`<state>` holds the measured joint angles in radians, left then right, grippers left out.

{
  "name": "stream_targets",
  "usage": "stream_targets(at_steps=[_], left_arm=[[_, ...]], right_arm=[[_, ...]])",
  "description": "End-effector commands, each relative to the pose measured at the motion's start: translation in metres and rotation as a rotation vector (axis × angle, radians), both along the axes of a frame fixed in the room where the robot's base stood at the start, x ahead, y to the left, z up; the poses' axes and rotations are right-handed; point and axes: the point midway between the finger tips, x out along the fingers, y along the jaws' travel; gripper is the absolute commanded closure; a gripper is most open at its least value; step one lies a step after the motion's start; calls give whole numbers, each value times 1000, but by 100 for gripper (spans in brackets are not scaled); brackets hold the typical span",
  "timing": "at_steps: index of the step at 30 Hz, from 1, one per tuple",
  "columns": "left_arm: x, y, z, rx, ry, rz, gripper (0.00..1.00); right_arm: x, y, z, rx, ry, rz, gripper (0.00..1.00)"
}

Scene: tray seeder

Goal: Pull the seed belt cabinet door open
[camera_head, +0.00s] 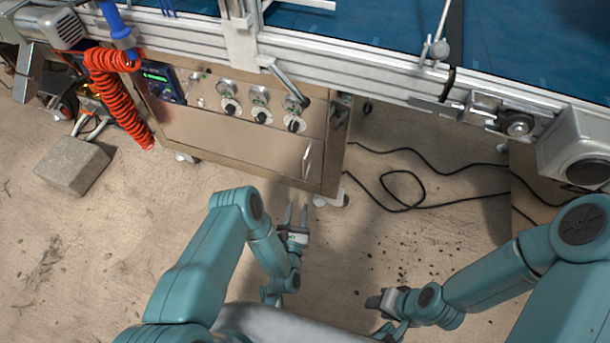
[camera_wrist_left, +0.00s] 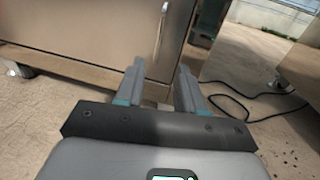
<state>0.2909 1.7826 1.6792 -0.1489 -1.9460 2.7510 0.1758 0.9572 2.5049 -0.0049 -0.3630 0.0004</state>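The cabinet door (camera_head: 240,147) is a tan metal panel below a row of knobs and gauges, and it looks closed. Its slim upright handle (camera_head: 307,158) is near the door's right edge. In the left wrist view the handle (camera_wrist_left: 161,30) stands ahead, above the gap between my fingers. My left gripper (camera_head: 296,212) is open and empty, in front of the cabinet's lower right corner and apart from the handle. It also shows in the left wrist view (camera_wrist_left: 158,82). My right gripper (camera_head: 378,301) is low over the floor, away from the cabinet; its finger gap is not clear.
A conveyor with a blue belt (camera_head: 350,30) runs above the cabinet. A red coiled hose (camera_head: 118,95) hangs at the left, near a grey block (camera_head: 73,165) on the floor. Black cables (camera_head: 420,180) lie on the floor right of the cabinet. Floor before the door is clear.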

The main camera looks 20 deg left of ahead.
Motion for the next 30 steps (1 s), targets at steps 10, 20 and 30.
stream_targets(at_steps=[10,20,30], left_arm=[[79,13,-2,5,-4,1,62],[138,20,-1,3,0,0,62],[149,21,1,3,4,-1,62]], right_arm=[[2,-1,-28,-1,-3,-6,57],[6,-6,-44,-4,-10,-24,57],[7,-6,-45,-5,-11,-26,57]])
